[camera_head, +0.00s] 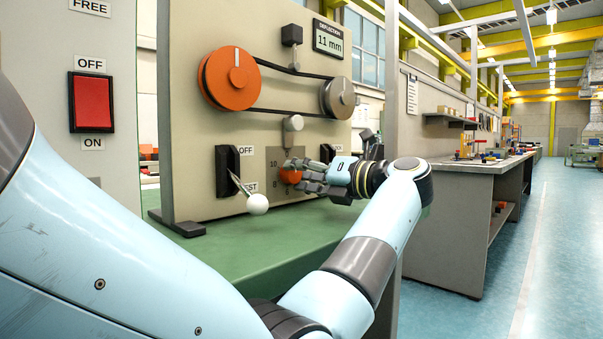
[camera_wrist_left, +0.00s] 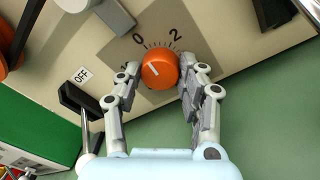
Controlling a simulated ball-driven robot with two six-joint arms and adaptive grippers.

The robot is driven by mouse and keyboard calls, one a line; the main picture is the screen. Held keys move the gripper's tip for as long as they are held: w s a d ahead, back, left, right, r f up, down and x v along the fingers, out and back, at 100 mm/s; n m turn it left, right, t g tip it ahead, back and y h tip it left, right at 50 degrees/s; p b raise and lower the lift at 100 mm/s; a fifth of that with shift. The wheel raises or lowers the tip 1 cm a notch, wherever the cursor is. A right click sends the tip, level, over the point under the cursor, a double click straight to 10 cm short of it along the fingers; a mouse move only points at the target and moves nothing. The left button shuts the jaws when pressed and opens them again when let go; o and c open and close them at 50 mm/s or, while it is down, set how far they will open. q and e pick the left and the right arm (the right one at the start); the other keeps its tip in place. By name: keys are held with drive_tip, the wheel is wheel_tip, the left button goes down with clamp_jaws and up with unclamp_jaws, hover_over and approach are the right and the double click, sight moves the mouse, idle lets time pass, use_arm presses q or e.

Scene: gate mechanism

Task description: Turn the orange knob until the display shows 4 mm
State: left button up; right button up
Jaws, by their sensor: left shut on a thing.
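The orange knob (camera_head: 290,175) sits on a grey dial plate low on the beige panel. It also shows in the left wrist view (camera_wrist_left: 159,70), with a white pointer line and dial marks such as 0 and 2 around it. My left gripper (camera_head: 299,174) has its fingers on both sides of the knob and is shut on it; the fingers also show in the left wrist view (camera_wrist_left: 158,80). The display (camera_head: 328,40) at the panel's upper right reads "DEFLECTION 11 mm". My right gripper is not in view.
A lever with a white ball (camera_head: 257,204) juts out left of the knob, by the OFF and TEST labels. Above are an orange pulley (camera_head: 230,78), a grey pulley (camera_head: 338,98) and a belt. A red switch (camera_head: 92,102) is at left. The green bench top (camera_head: 240,240) is below.

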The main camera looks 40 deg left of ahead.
use_arm(q)
drive_tip(key=m+p, duration=0.3)
drive_tip(key=shift+r, duration=0.15)
drive_tip(key=shift+m+p, duration=0.3)
drive_tip(key=shift+m, duration=0.2)
drive_tip(key=shift+f+m+p, duration=0.2)
drive_tip(key=shift+m+p, duration=0.7)
drive_tip(key=shift+m, duration=0.3)
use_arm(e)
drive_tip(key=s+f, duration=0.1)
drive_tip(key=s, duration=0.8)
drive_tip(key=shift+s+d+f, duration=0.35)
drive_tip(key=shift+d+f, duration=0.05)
use_arm(q)
drive_tip(key=shift+f+y, duration=0.15)
drive_tip(key=shift+y, duration=0.15)
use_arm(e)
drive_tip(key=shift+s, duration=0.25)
use_arm(q)
drive_tip(key=o, duration=1.2)
drive_tip(key=shift+w+d, duration=0.1)
drive_tip(key=d, duration=0.7)
drive_tip(key=shift+d+f, duration=0.15)
drive_tip(key=shift+d, duration=0.1)
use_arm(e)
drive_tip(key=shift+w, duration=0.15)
